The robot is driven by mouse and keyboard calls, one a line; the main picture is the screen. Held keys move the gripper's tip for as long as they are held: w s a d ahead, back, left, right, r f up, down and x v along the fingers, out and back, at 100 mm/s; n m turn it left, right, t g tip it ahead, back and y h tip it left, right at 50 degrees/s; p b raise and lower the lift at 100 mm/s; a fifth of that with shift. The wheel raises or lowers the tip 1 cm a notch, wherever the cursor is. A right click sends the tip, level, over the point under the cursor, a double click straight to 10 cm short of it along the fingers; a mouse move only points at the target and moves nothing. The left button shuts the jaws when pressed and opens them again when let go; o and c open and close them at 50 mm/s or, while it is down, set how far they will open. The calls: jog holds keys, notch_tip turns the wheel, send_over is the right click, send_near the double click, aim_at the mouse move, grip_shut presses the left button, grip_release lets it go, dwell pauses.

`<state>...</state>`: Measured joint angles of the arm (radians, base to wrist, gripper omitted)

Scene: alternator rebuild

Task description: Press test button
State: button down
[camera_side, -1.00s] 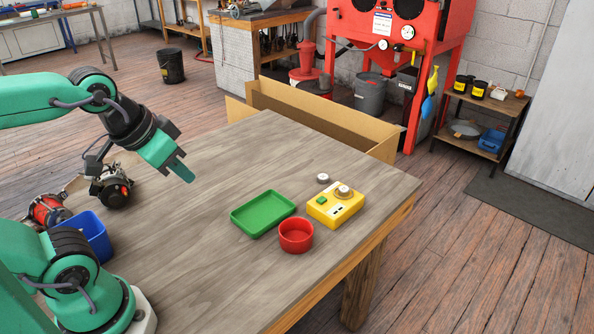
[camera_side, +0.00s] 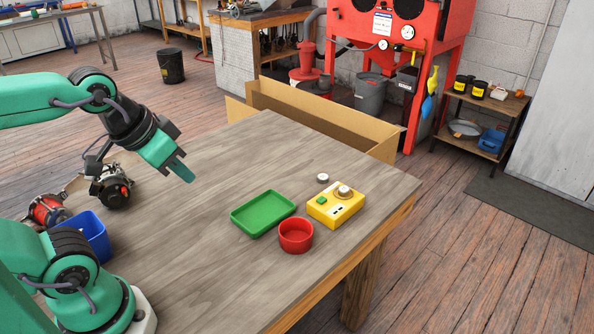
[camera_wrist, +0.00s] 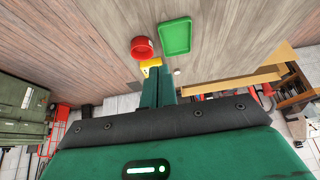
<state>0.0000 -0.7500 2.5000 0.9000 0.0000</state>
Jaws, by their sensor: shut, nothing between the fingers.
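A yellow test box (camera_side: 335,205) sits near the right edge of the wooden table. It has a green button (camera_side: 321,200) on top and a round metal part (camera_side: 344,191) beside the button. My gripper (camera_side: 187,175) is above the table, well to the left of the box, shut and empty. In the wrist view my shut green fingers (camera_wrist: 158,88) point toward the yellow box (camera_wrist: 150,64), which they partly cover. I cannot make out the button in that view.
A green tray (camera_side: 262,214) and a red round dish (camera_side: 296,235) stand left of the box. A small metal disc (camera_side: 323,178) lies behind it. A blue bin (camera_side: 90,237) and alternator parts (camera_side: 112,188) are at the left. The middle of the table is clear.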

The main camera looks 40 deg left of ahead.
jog(key=shift+w+r, duration=0.1)
jog(key=w, duration=0.1)
jog(key=g, duration=0.6)
send_over(321, 199)
jog(key=shift+f, duration=2.95)
jog(key=shift+f, duration=0.1)
notch_tip(321, 199, down, 14)
jog(key=shift+r, duration=0.1)
